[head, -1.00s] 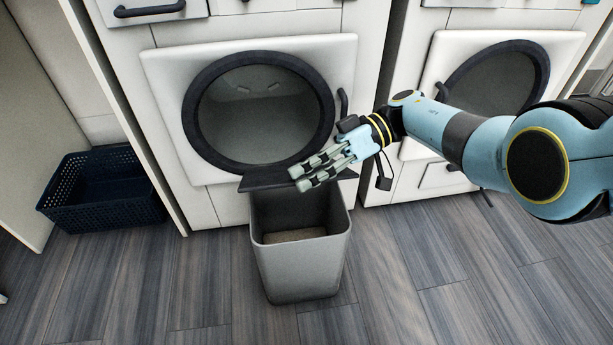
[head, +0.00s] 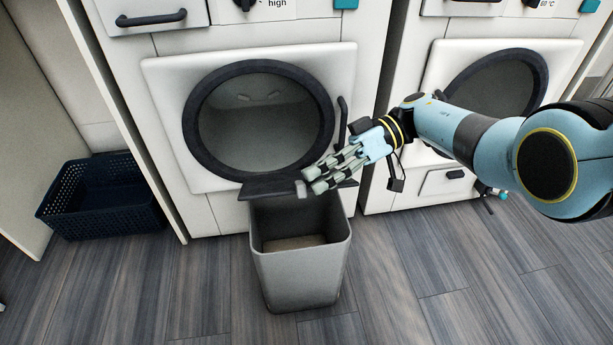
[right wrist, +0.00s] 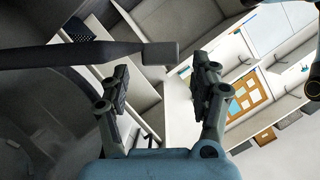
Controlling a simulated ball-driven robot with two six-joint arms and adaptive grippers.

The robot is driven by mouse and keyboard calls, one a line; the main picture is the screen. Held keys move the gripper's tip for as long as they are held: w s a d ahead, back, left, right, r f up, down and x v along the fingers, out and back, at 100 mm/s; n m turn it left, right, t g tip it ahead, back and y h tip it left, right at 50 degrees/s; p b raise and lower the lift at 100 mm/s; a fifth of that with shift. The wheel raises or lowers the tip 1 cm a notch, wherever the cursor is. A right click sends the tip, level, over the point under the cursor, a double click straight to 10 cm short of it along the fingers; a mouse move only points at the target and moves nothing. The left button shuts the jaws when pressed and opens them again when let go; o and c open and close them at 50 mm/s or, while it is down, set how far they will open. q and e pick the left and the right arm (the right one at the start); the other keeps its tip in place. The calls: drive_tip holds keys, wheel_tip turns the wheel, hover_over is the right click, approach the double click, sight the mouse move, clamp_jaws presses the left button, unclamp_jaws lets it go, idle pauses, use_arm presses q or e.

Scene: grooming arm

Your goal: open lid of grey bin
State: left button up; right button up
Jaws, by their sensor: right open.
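The grey bin (head: 298,278) stands on the floor in front of the left washing machine, its top open and its inside visible. Its dark lid (head: 262,189) is raised at the back rim, seen nearly edge-on in front of the machine door. My right gripper (head: 311,180) is open at the right part of the lid and overlaps it in the head view. I cannot tell whether it touches. In the right wrist view, the open fingers (right wrist: 160,88) have a dark flat bar (right wrist: 90,53) beyond them, which may be the lid's edge. My left gripper is not in view.
The left washing machine (head: 172,85) stands right behind the bin, with a second machine (head: 440,90) to the right. A dark blue basket (head: 105,207) lies on the floor at left. The wooden floor (head: 450,290) in front and to the right is clear.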

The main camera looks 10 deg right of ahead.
drive_tip(key=v, duration=0.9)
drive_tip(key=shift+d, duration=0.25)
drive_tip(key=shift+w+r, duration=0.1)
drive_tip(key=shift+c, duration=0.3)
